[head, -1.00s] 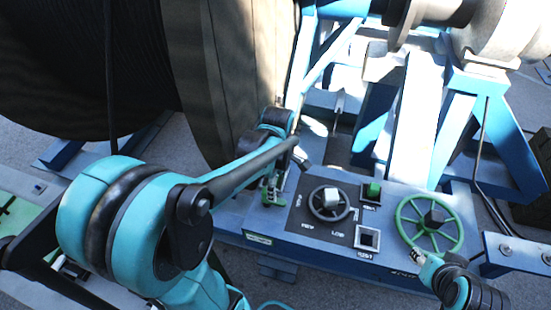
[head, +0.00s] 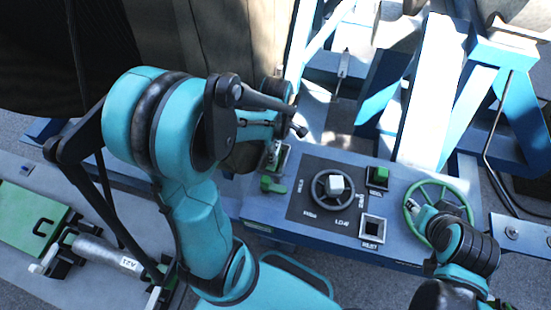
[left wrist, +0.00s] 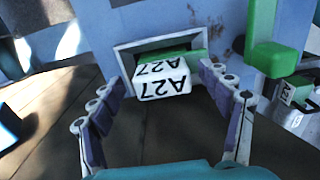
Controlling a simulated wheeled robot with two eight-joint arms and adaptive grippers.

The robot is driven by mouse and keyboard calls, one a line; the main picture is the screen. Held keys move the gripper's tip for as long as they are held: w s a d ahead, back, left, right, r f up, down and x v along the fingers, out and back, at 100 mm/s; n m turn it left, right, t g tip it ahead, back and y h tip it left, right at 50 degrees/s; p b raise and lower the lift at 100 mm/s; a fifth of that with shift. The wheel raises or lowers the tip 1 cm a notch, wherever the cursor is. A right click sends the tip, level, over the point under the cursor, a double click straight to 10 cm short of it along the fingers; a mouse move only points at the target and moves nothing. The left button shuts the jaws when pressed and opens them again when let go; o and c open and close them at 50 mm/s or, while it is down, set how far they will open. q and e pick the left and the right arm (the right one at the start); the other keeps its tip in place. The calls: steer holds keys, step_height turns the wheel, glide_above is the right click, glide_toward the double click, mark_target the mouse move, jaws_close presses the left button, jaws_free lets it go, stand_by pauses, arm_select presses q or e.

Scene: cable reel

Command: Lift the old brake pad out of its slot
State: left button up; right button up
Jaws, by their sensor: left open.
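In the left wrist view, a white block (left wrist: 163,80) marked A27 sticks out of a grey-framed slot (left wrist: 121,57), with a green part behind it inside the slot. I take this to be the old brake pad. My left gripper (left wrist: 160,86) is open, one finger on each side of the block, with gaps visible between fingers and block. In the head view the left fingers and the pad are mostly hidden behind my arm. My right gripper (head: 416,208) is at the green handwheel's left rim; its fingers are too small to read.
A green bracket (left wrist: 272,48) stands right of the slot. The control panel (head: 300,207) carries a dark knob wheel (head: 333,187), a green button (head: 379,174) and the green handwheel (head: 455,192). The large reel (head: 215,60) stands close behind. A cylinder labelled A21 (head: 105,255) lies at lower left.

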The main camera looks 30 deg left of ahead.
arm_select(q)
steer(key=shift+s+f, duration=0.1)
steer(key=shift+f, duration=0.35)
jaws_close()
steer(key=shift+r, duration=0.1)
